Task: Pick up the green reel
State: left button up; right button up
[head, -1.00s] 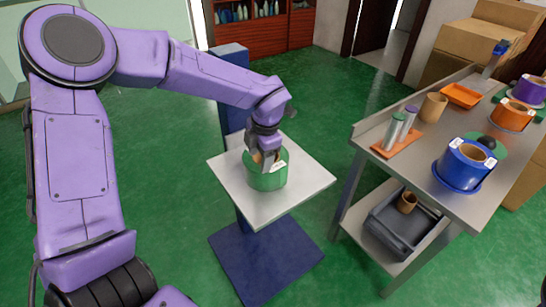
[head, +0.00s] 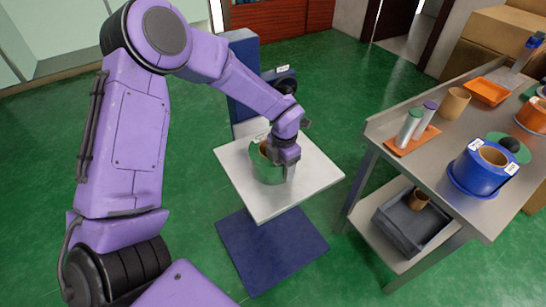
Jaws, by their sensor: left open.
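The green reel (head: 266,172) stands on the white square top of the pedestal (head: 255,207), in the head view's middle. My left gripper (head: 286,166) is at the right side of the reel, pointing down, with its fingers at the reel's near right rim. The gripper is open. Its fingers partly hide the reel, and I cannot tell whether they touch it or straddle its wall. My right gripper is not in view.
A metal workbench (head: 440,165) stands at the right, with a blue reel (head: 482,168), an orange tray (head: 487,92), and two tubes on an orange holder (head: 410,140). A grey bin (head: 392,222) is on its lower shelf. Green floor is clear between bench and pedestal.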

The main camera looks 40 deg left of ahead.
pick_arm(q)
jog(key=shift+s+r, duration=0.1)
jog(key=shift+s, duration=0.1)
jog(key=shift+c, duration=0.6)
grip_shut()
dwell(0.5)
jog(key=shift+w, duration=0.1)
